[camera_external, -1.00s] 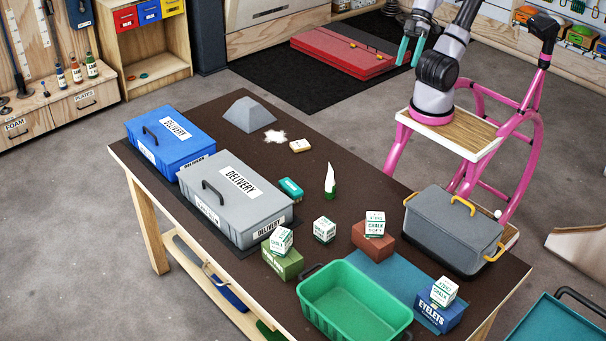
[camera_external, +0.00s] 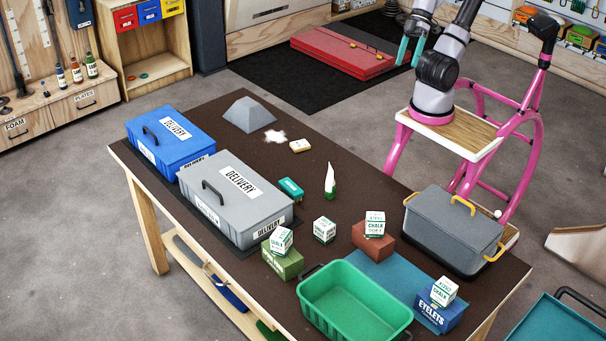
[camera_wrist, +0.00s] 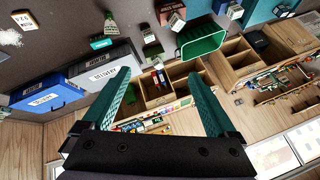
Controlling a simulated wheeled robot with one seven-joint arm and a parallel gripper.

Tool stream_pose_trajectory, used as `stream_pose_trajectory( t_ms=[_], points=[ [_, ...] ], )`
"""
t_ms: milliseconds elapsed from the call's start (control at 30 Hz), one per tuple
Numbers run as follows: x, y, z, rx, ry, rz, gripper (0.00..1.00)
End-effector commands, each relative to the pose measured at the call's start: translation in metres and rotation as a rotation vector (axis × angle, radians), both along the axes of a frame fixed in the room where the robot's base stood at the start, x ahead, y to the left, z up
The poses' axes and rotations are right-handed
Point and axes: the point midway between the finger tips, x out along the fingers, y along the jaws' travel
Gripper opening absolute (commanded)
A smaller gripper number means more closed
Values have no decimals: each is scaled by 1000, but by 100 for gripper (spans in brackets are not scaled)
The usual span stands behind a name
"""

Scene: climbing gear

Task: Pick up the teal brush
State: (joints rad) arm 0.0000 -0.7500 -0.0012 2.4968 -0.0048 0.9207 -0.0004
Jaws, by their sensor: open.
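A small teal block-like item (camera_external: 291,188) with a pale patch on top lies on the dark table right of the grey delivery box; I take it for the teal brush, though its bristles are not clear. In the wrist view it shows at the upper left (camera_wrist: 101,43). My gripper (camera_external: 411,52) is raised past the table's far edge, well apart from the item. Its two teal fingers (camera_wrist: 160,77) are spread in the wrist view with nothing held between them.
Grey (camera_external: 232,200) and blue (camera_external: 170,140) delivery boxes stand left of the item. A white-and-green upright piece (camera_external: 330,182) and a chalk box (camera_external: 324,230) are close by. A green basket (camera_external: 352,300) and grey lidded bin (camera_external: 452,230) stand nearer the right end.

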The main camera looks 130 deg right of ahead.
Motion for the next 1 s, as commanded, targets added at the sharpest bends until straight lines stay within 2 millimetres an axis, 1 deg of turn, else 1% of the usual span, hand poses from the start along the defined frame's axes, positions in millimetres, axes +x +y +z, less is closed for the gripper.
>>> stream_pose_trajectory(
  t_ms=[167, 267, 367, 467, 500, 667, 767, 867, 967, 1000],
  points=[
    [1, 0, 0, -3, 2, 2, 92],
    [9, -2, -2, -23, 26, 22, 92],
    [27, -8, -7, -75, 79, 67, 92],
    [53, -16, -17, -150, 155, 136, 92],
    [65, -20, -23, -183, 187, 167, 92],
    [111, -34, -51, -317, 318, 296, 92],
    [139, -42, -73, -402, 401, 382, 92],
    [166, -51, -99, -488, 486, 471, 92],
    [191, -59, -128, -574, 574, 563, 92],
    [201, -62, -140, -609, 609, 601, 92]
  ],
)
